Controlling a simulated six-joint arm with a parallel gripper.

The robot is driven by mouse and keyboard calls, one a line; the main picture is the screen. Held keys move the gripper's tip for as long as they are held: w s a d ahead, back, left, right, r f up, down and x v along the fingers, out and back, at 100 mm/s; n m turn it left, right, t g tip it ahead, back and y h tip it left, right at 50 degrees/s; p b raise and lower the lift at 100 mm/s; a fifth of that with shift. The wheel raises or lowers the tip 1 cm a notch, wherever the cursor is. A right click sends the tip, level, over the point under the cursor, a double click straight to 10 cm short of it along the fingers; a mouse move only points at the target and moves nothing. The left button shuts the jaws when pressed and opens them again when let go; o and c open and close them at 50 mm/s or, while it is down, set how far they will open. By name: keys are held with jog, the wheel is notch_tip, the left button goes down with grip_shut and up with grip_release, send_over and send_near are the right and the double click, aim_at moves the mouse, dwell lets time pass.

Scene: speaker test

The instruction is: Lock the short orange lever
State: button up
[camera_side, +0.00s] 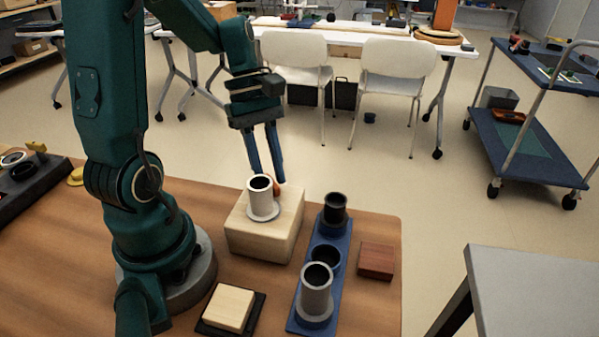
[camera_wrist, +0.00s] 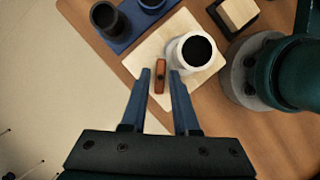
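The short orange lever (camera_wrist: 160,76) lies on a pale wooden block (camera_wrist: 150,50), beside a white flanged cylinder (camera_wrist: 190,50) with a dark opening. In the side view only a bit of the orange lever (camera_side: 277,188) shows behind the white cylinder (camera_side: 261,195). My gripper (camera_side: 268,177) points down over the back of the wooden block (camera_side: 265,235). Its two blue fingers are apart, and in the wrist view the lever appears in the gap between the fingertips (camera_wrist: 160,73). I see no contact with the lever. Whether the fingertips are level with it is unclear.
A blue plate (camera_side: 297,322) to the right carries a black cylinder (camera_side: 335,208), a dark ring and a grey cylinder (camera_side: 316,290). A reddish block (camera_side: 376,261) lies beyond it. A pale block (camera_side: 230,307) sits in a black tray in front. A dark panel (camera_side: 35,190) is far left.

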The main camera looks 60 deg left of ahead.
jog(key=shift+f, duration=0.15)
grip_shut()
jog(key=shift+m, duration=0.4)
jog(key=m, duration=0.1)
jog(key=m+g, duration=0.1)
jog(key=m, duration=0.1)
jog(key=shift+w+m+g+y, duration=0.15)
jog(key=shift+m+g+y, duration=0.15)
jog(key=shift+d+m+g+y, duration=0.15)
jog(key=shift+m+g, duration=0.25)
jog(key=shift+m, duration=0.75)
jog(key=shift+m+g+y, duration=0.25)
jog(key=shift+m+g, duration=0.15)
jog(key=shift+m, duration=0.75)
